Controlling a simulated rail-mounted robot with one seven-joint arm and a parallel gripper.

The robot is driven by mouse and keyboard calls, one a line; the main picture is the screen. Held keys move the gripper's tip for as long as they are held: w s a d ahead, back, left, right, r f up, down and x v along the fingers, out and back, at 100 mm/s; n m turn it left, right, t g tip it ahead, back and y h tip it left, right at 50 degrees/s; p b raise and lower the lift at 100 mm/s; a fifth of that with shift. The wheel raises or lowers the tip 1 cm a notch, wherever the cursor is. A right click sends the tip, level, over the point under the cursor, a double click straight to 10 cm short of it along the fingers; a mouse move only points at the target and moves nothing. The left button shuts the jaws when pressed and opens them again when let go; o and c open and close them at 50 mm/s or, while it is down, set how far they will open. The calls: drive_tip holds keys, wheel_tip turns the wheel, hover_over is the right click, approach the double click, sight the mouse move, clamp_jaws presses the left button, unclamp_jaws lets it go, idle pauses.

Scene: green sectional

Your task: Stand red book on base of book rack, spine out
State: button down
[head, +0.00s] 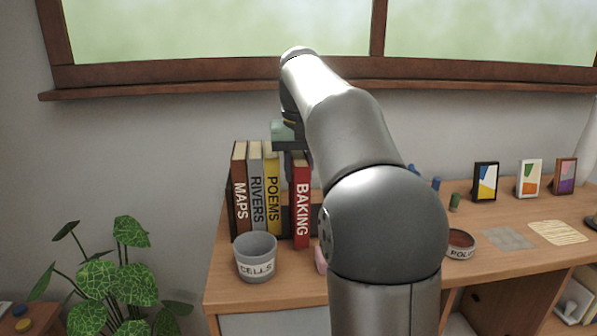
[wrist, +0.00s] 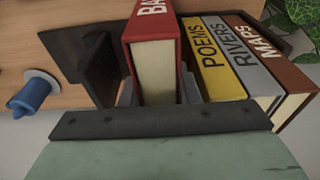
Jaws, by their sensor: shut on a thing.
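The red book (head: 301,205), labelled BAKING, stands upright with its spine facing the head camera. In the wrist view the red book (wrist: 153,22) sits between the two fingers. My gripper (head: 293,158) is shut on its upper part from above; my gripper also shows in the wrist view (wrist: 158,92). The dark book rack (wrist: 78,42) shows beside the red book in the wrist view. The rack's base is mostly hidden, so I cannot tell whether the book touches it.
Upright books labelled POEMS (head: 272,195), RIVERS (head: 257,195) and MAPS (head: 239,195) stand left of the red book. A grey CELLS cup (head: 256,258) stands in front. A blue peg-like object (wrist: 32,95) is near the rack. My arm hides the desk's middle.

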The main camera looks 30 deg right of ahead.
drive_tip(key=shift+f, duration=0.1)
drive_tip(key=c, duration=1.4)
unclamp_jaws()
drive_tip(key=shift+o, duration=0.2)
drive_tip(key=r, duration=0.4)
drive_tip(key=s+r+p, duration=0.1)
drive_tip(key=r, duration=0.3)
drive_tip(key=r+p, duration=0.1)
drive_tip(key=r, duration=0.3)
drive_tip(key=shift+s+a, duration=0.35)
